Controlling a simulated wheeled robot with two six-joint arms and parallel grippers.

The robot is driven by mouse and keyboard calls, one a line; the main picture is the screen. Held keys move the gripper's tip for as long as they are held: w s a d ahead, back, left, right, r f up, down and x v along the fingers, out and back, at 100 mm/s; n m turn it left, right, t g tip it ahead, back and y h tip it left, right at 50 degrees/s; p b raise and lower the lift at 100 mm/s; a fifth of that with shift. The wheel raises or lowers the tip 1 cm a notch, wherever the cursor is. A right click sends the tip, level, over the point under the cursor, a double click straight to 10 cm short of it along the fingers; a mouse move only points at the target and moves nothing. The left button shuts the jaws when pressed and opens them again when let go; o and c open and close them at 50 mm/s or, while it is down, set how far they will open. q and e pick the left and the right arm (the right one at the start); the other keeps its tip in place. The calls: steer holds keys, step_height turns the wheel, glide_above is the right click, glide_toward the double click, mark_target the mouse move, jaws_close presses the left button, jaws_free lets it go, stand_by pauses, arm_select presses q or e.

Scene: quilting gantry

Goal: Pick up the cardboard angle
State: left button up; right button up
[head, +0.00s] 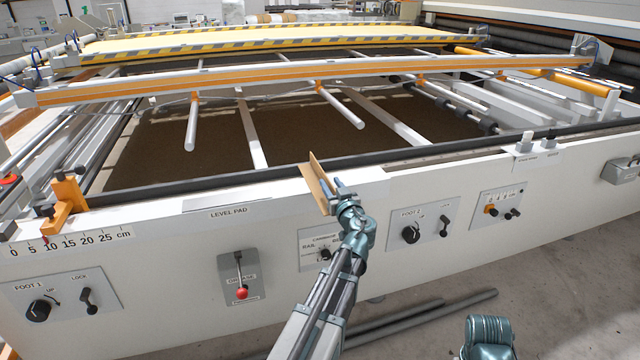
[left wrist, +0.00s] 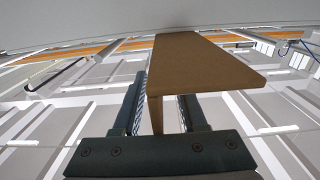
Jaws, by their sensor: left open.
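The cardboard angle (head: 316,187) is a brown, L-shaped strip on the top edge of the white machine front, by the middle of the head view. My left gripper (head: 337,190) is right at its near end. In the left wrist view, the cardboard angle (left wrist: 195,65) shows one broad face, and its narrow edge reaches down between the two fingers of my left gripper (left wrist: 160,105). The fingers are open, with a gap visible on at least one side of the cardboard.
The white front panel (head: 150,290) carries knobs, levers and a red-tipped grease lever (head: 241,291). An orange bracket (head: 66,205) stands at the left. A white-and-orange rail (head: 300,75) spans the dark bed behind. Dark rods (head: 420,318) lie on the floor.

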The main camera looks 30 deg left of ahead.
arm_select(q)
jaws_close()
stand_by(1.4)
